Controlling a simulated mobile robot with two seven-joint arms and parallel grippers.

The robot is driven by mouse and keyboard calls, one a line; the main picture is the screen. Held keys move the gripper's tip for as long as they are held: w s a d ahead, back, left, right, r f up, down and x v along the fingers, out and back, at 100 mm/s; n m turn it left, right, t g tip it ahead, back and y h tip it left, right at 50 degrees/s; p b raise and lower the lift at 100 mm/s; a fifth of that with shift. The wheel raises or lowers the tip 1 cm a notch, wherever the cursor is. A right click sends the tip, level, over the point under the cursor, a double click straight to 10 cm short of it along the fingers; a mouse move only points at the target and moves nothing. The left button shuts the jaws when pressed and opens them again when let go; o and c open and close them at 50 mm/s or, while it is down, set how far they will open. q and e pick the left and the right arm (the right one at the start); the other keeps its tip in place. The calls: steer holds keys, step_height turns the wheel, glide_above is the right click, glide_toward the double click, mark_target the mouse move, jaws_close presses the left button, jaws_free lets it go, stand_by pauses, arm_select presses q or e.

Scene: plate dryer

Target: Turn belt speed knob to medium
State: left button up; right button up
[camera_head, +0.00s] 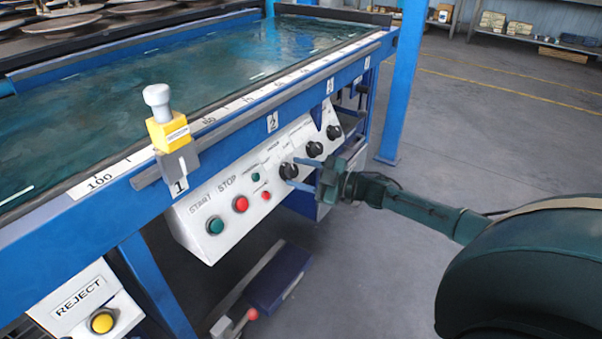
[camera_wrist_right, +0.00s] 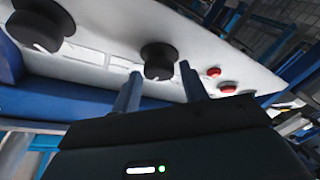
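Three black knobs sit in a row on the sloped white control panel (camera_head: 205,203): a near knob (camera_head: 288,170), a middle knob (camera_head: 314,149) and a far knob (camera_head: 334,132). Their labels are too small to read, so I cannot tell which one is belt speed. My right gripper (camera_head: 291,172) is at the near knob with its fingers spread. In the right wrist view this knob (camera_wrist_right: 158,58) shows just ahead of and between the two open fingertips (camera_wrist_right: 160,71). I see no clear contact. My left gripper is out of view.
A green start button (camera_head: 215,225), a red stop button (camera_head: 241,204) and smaller buttons share the panel. A blue conveyor frame (camera_head: 105,215) stands above and behind it. A yellow sensor block (camera_head: 169,132) is clamped on the rail. The floor (camera_head: 480,140) to the right is clear.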

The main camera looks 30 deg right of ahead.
steer(key=shift+o, duration=1)
arm_select(q)
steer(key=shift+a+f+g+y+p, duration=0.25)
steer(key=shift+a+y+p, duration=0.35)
steer(key=shift+p, duration=1.2)
arm_select(e)
steer(key=v, duration=1.3)
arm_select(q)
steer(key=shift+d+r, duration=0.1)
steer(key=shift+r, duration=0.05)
arm_select(e)
steer(key=shift+s+r, duration=0.1)
